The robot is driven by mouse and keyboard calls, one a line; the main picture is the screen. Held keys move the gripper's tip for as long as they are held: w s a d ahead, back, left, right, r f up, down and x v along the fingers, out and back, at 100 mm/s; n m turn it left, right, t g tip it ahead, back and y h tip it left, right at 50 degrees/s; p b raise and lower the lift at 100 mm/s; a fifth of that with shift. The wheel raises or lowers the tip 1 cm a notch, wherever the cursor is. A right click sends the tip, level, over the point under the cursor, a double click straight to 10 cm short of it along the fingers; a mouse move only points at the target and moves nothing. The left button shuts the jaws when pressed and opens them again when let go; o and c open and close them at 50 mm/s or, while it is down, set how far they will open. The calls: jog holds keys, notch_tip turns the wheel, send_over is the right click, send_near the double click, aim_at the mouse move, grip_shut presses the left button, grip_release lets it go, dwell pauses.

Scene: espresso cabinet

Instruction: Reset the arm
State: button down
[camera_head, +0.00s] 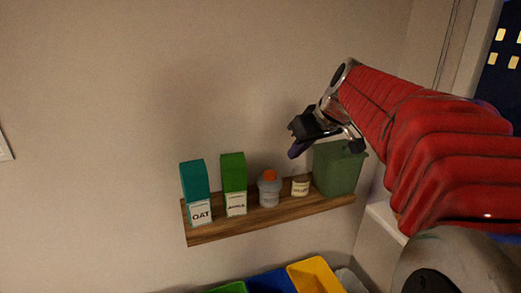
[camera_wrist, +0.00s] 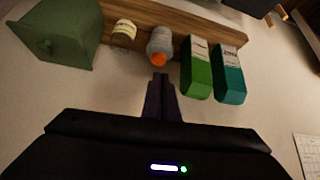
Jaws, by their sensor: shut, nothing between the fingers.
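My gripper (camera_head: 297,150) hangs in the air at the end of my red-sleeved arm, in front of the wall and above the right half of a wooden shelf. In the wrist view my gripper (camera_wrist: 161,80) has its dark fingers together with nothing between them. The fingertips appear just below the orange-capped bottle (camera_wrist: 160,45) in that picture. I cannot tell the exact gap, but no contact shows.
The shelf (camera_head: 215,233) holds a teal OAT carton (camera_head: 195,180), a green carton (camera_head: 233,172), the bottle (camera_head: 269,192), a small labelled jar (camera_head: 300,187) and a green bin (camera_head: 337,170). Below are green, blue and yellow (camera_head: 315,275) bins. A window (camera_head: 505,60) is at right.

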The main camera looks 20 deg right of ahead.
jog(key=shift+s+r, duration=0.45)
jog(key=shift+r, duration=0.15)
jog(key=s+a+f+m+g, duration=0.2)
jog(key=s+f+m, duration=0.2)
jog(key=s+f, duration=0.3)
jog(key=s+a+f+n, duration=0.1)
jog(key=s+a+f, duration=0.3)
jog(key=s+a, duration=0.2)
jog(key=s+a+f+n+h, duration=0.1)
jog(key=s+a+f, duration=0.3)
jog(key=s+a, duration=0.3)
jog(key=shift+s+f, duration=0.15)
jog(key=shift+s, duration=0.85)
jog(key=shift+d, duration=0.1)
